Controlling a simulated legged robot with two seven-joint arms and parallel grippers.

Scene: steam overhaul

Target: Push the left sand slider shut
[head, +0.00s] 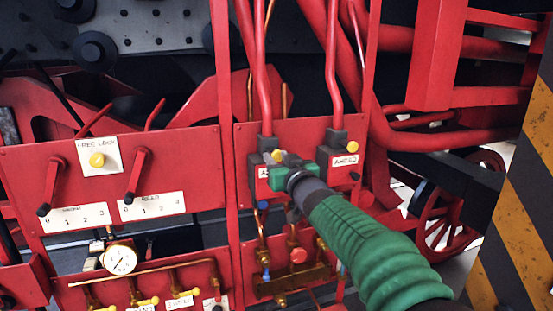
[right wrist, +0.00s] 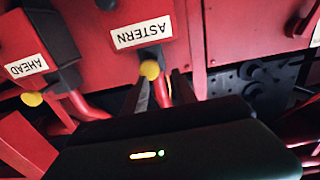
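The left sand slider is a dark block with a yellow knob (head: 277,155), under a red pipe on the red panel. Its label is mostly hidden by my right gripper in the head view. The right wrist view, turned upside down, shows its ASTERN label (right wrist: 141,32) and yellow knob (right wrist: 150,70). My right gripper (head: 275,168) is at this slider. In the wrist view its dark fingers (right wrist: 164,80) stand apart, with a gap between them. The knob shows at the left fingertip; I cannot tell if they touch. My left gripper is not in view.
The right slider, labelled AHEAD (head: 345,160), sits close by on the same panel. Left are a FREE LOCK plate (head: 97,155), two levers with number scales, and a pressure gauge (head: 120,259). Brass pipes and valves lie below. A red upright post (head: 225,120) stands left of the sliders.

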